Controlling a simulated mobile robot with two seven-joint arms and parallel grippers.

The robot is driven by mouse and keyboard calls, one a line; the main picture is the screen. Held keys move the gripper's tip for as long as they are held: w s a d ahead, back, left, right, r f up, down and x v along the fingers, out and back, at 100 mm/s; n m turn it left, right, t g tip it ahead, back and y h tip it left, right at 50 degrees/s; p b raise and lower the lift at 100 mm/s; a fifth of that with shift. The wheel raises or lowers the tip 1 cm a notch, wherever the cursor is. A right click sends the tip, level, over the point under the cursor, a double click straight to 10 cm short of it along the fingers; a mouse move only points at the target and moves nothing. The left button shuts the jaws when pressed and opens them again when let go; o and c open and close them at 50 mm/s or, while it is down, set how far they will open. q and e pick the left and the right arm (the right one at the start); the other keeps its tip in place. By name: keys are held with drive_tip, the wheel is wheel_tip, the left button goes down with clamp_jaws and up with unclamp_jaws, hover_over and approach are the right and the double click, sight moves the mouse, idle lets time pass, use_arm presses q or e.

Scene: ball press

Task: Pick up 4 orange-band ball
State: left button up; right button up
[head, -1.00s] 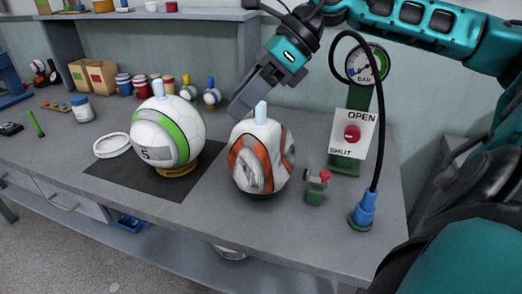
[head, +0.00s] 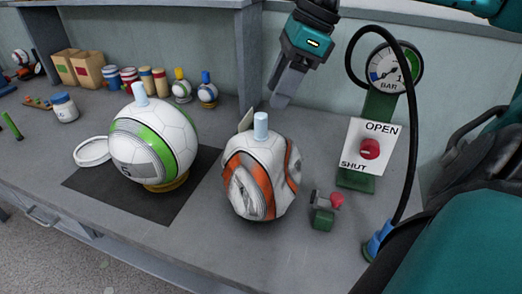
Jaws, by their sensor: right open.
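The orange-band ball (head: 258,185) is white with orange bands and looks wrinkled and slack. It sits on the grey bench, with a pale blue plug (head: 261,125) standing up from its top. My right gripper (head: 279,100) hangs above and behind the ball, pointing down, apart from it. Its fingers are seen nearly edge-on; it is open, with nothing visible between them. A white ball with a green band (head: 152,145) sits on a yellow ring (head: 167,184) to the left, also with a pale blue plug. My left gripper is not in view.
A gauge (head: 394,70) on a green post and an OPEN/SHUT panel (head: 370,146) with a red knob stand at the right. A small green valve piece (head: 323,217) is right of the orange-band ball. A white ring (head: 92,152) lies left of the dark mat (head: 203,167).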

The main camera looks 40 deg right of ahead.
sight(262, 114)
drive_tip(key=x, duration=0.2)
drive_tip(key=shift+f, duration=0.3)
drive_tip(key=shift+w+a+f, duration=0.2)
drive_tip(key=shift+w+f, duration=0.2)
drive_tip(key=shift+f, duration=0.3)
drive_tip(key=shift+w+a+f, duration=0.15)
drive_tip(key=shift+w+f, duration=0.25)
drive_tip(key=shift+f, duration=0.25)
drive_tip(key=shift+x, duration=1.15)
drive_tip(key=shift+w, duration=0.1)
clamp_jaws()
drive_tip(key=shift+r, duration=0.1)
